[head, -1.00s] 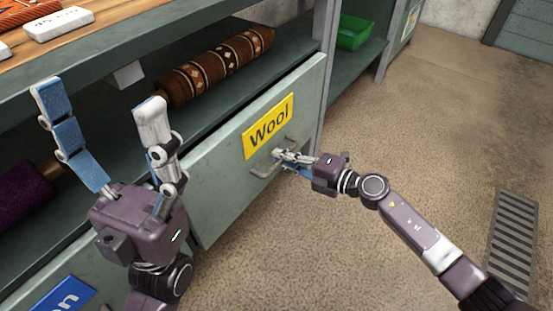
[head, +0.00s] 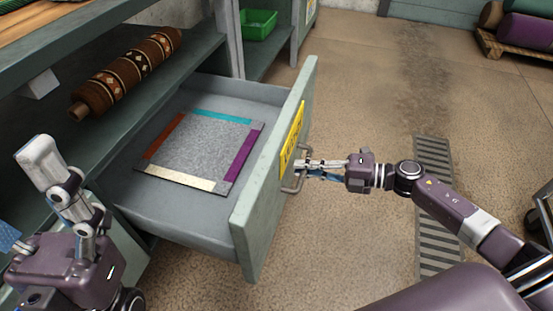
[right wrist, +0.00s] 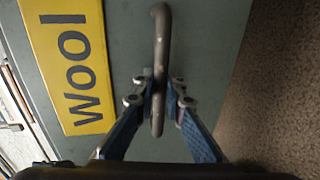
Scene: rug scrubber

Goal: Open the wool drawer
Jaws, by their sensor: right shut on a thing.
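The wool drawer (head: 245,225) is pulled out of the grey-green cabinet in the head view, with its inside showing. Its front bears a yellow "Wool" label (head: 291,138), which is also large in the right wrist view (right wrist: 72,62). My right gripper (head: 308,164) is shut on the drawer's metal handle (head: 297,184). In the right wrist view the fingers close on both sides of the handle bar (right wrist: 161,40). My left gripper (head: 24,195) is open and empty at the lower left, partly cut off by the picture edge.
A grey square sample (head: 195,145) with coloured edge strips lies in the drawer. A patterned brown rug roll (head: 130,70) rests on the shelf above. A green bin (head: 258,25) stands behind. A floor grate (head: 433,155) lies right of the drawer, amid open floor.

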